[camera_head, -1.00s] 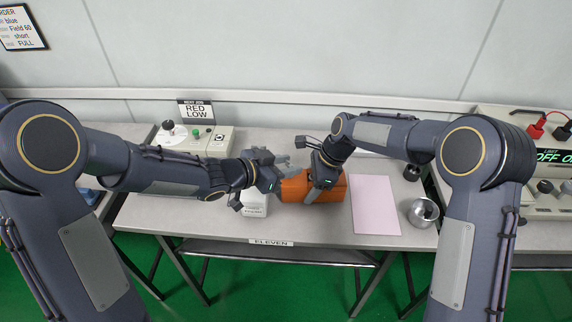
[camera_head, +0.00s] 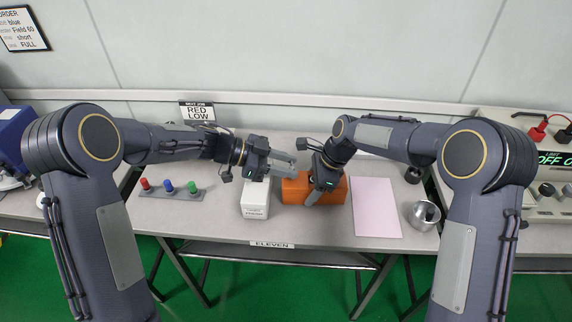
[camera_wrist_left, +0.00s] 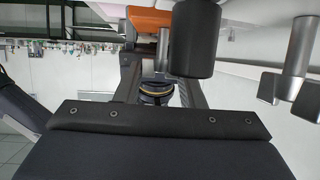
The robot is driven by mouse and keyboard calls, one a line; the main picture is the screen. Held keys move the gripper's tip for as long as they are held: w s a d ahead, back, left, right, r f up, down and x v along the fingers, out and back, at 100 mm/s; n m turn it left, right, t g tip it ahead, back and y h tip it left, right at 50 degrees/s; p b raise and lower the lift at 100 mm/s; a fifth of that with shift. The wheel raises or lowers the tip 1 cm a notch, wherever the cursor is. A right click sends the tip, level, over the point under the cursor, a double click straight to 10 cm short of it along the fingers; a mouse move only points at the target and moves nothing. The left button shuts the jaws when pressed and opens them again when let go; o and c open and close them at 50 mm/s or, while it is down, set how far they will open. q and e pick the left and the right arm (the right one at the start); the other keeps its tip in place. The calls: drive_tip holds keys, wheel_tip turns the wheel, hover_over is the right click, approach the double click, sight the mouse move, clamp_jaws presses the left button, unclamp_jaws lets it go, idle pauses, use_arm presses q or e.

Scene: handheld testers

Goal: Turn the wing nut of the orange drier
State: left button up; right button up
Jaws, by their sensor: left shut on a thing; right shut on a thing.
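The orange drier (camera_head: 297,190) lies on the middle of the table, partly covered by my right gripper (camera_head: 314,194), which is shut on it from above. My left gripper (camera_head: 291,164) comes in from the left at the drier's upper left edge, its fingers pointing right. It is shut on a small part there that I take to be the wing nut; the nut itself is not clearly visible. In the left wrist view the drier's orange body (camera_wrist_left: 148,17) shows at the top, beyond the fingers, with a dark cylinder (camera_wrist_left: 197,40) close by.
A white box (camera_head: 255,200) stands left of the drier. A strip with red, blue and green pegs (camera_head: 172,191) lies farther left. A pink sheet (camera_head: 376,206) and a metal cup (camera_head: 424,213) are to the right.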

drive_tip(key=shift+s, duration=0.1)
idle(0.5)
use_arm(q)
drive_tip(key=o, duration=1)
drive_tip(key=w+v, duration=0.1)
drive_tip(key=v, duration=1.1)
drive_tip(key=shift+s, duration=0.3)
drive_tip(key=shift+r, duration=0.1)
use_arm(e)
drive_tip(key=o, duration=1)
drive_tip(key=shift+o, duration=0.2)
